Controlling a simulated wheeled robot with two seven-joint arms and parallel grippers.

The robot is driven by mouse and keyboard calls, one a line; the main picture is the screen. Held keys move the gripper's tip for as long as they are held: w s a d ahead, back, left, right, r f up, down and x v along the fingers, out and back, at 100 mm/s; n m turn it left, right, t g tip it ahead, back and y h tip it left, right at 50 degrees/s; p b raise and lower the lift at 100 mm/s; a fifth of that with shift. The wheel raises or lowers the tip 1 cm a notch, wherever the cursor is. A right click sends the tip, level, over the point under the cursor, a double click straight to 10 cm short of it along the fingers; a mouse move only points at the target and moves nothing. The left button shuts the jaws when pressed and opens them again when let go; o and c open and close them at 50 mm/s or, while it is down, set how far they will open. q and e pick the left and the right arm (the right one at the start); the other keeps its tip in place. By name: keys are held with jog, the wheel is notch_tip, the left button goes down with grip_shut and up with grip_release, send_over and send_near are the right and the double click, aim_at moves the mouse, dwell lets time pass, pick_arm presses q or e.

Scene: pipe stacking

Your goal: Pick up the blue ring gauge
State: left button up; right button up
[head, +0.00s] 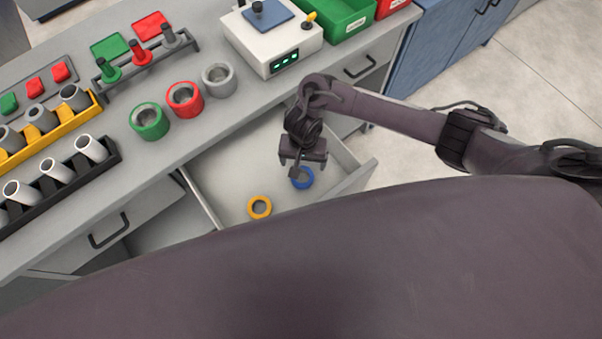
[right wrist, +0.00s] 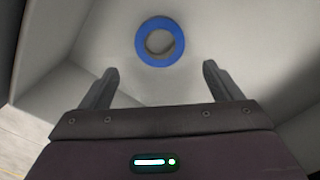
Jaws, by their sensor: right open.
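The blue ring gauge (head: 303,178) lies flat in the open drawer (head: 235,150), near its right side. In the right wrist view the blue ring (right wrist: 179,42) sits ahead of the fingertips, roughly centred between them. My right gripper (head: 300,172) hangs over the drawer, pointing down, just above the blue ring, and hides part of it in the head view. In the right wrist view my right gripper's fingers (right wrist: 160,78) are spread apart with nothing between them. My left gripper is not in view.
A yellow ring (head: 259,207) lies in the drawer, left of the blue one. Drawer walls stand close on the right. On the counter are green (head: 149,121), red (head: 184,99) and grey (head: 219,79) cylinders, pipe racks, and a white device (head: 270,45).

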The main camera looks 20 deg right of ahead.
aim_at(302, 177)
jog(key=f, duration=0.2)
jog(key=f+b, duration=0.1)
jog(key=f, duration=0.3)
jog(key=shift+s+a+f, duration=0.2)
jog(key=shift+s, duration=0.1)
jog(key=shift+c, duration=0.2)
jog(key=c, duration=1.1)
jog(key=shift+r, duration=0.15)
